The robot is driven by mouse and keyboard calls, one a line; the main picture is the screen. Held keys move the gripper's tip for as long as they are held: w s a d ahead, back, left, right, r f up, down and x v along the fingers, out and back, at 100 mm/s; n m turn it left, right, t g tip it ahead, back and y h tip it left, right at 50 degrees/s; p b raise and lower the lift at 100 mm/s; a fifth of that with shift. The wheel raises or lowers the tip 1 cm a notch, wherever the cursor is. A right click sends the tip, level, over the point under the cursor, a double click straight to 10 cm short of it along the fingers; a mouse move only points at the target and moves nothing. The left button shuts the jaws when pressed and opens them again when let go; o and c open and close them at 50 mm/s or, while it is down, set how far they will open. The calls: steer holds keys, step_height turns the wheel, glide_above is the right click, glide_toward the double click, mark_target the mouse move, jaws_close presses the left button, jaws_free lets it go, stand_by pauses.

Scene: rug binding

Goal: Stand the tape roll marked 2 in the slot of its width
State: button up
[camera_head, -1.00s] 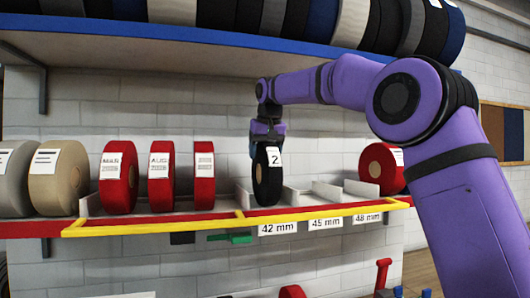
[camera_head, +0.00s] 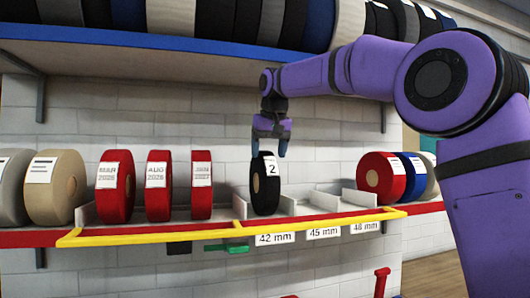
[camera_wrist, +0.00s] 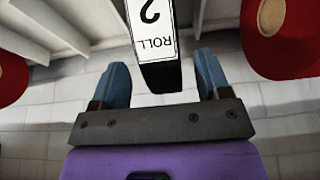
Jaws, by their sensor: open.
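The black tape roll marked 2 (camera_head: 265,190) stands upright in the slot above the 42 mm label (camera_head: 274,239). Its white tag (camera_wrist: 154,28) reads "ROLL 2" in the wrist view. My gripper (camera_head: 270,150) is just above the top of the roll. In the wrist view my gripper (camera_wrist: 165,75) is open, with one blue finger on each side of the roll and a gap beside each. The slots above the 45 mm label (camera_head: 323,233) and the 48 mm label (camera_head: 365,228) are empty.
Several red rolls (camera_head: 158,184) stand left of the slot. A red roll (camera_head: 380,178) and a blue roll stand right of the slots. A yellow rail (camera_head: 200,232) runs along the shelf front. An upper shelf (camera_head: 150,46) full of rolls hangs above.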

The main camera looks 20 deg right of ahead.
steer(key=s, duration=0.7)
steer(key=shift+s, duration=0.1)
steer(key=s+d+f, duration=0.3)
steer(key=s+f, duration=0.8)
steer(key=s, duration=0.5)
steer(key=s+d+f, duration=0.4)
steer(key=s+f, duration=0.8)
steer(key=s, duration=0.3)
steer(key=shift+s+t, duration=0.35)
steer(key=shift+t, duration=0.05)
steer(key=shift+s+f, duration=0.1)
